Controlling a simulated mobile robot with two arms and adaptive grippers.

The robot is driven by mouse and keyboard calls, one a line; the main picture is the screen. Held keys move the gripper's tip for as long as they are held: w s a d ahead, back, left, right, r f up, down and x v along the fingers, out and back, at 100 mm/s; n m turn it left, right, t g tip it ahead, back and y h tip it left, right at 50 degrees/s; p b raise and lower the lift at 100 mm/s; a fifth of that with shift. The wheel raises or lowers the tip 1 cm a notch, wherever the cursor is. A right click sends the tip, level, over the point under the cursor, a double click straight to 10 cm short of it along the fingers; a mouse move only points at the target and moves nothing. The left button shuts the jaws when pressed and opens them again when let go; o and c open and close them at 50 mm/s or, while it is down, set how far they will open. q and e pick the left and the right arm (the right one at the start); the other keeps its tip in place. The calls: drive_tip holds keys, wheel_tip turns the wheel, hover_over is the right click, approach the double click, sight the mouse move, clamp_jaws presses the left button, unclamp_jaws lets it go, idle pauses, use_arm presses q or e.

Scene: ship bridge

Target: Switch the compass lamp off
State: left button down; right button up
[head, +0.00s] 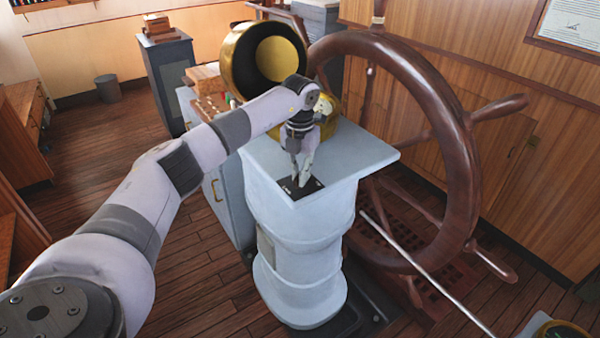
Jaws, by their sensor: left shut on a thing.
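The compass stand is a pale grey-blue pedestal (305,240) with a flat top. A brass drum-shaped housing (237,62), open toward me with a yellow inside, stands at its back. A small dark switch plate (287,192) lies at the front edge of the top. My left gripper (301,179) points down at this plate, fingers closed together on the small switch there. The fingers hide the switch itself, so its position cannot be told. A smaller brass part (343,140) shows behind the gripper. My right gripper is not in view.
A large wooden steering wheel (462,150) stands close to the right of the pedestal. A grey cabinet (168,80) with a small wooden object on top stands at the back left. A pale rod (425,272) crosses the lower right. Open plank floor lies at the left.

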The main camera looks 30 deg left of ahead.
use_arm(q)
drive_tip(key=shift+r, duration=0.1)
drive_tip(key=c, duration=1.7)
unclamp_jaws()
drive_tip(key=shift+o, duration=0.2)
wheel_tip(320, 180, up, 12)
